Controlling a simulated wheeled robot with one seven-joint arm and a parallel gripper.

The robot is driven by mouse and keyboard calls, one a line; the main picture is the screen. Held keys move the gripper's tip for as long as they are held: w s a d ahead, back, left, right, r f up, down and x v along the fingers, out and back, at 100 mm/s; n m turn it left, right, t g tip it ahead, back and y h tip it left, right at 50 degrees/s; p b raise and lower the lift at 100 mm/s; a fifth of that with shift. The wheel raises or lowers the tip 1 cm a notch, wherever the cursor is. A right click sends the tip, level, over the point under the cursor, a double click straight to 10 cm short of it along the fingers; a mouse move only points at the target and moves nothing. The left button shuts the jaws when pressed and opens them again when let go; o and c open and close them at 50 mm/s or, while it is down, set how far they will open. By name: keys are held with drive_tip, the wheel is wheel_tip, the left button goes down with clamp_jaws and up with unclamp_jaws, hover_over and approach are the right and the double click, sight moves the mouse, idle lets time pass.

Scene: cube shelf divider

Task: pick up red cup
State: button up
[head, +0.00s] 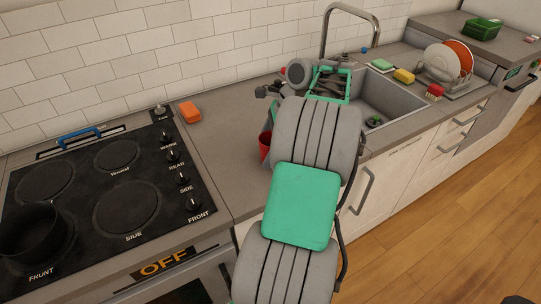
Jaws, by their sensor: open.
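The red cup (264,146) stands on the grey counter between the stove and the sink. Only its left part shows, as my arm covers the rest. My gripper (268,92) is at the far end of my arm, above and beyond the cup in the picture. Its fingers look dark and small, pointing left, and their exact gap to the cup is hard to tell. The cup does not appear to be held.
A black stove (130,160) with a dark pot (32,232) is at left. An orange block (190,112) lies on the counter. The sink (385,98), with a tall faucet (350,12), is right of my arm. A dish rack (462,88) with plates stands farther right.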

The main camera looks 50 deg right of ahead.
drive_tip(key=shift+c, duration=0.4)
drive_tip(key=shift+r, duration=0.1)
drive_tip(key=c, duration=1.5)
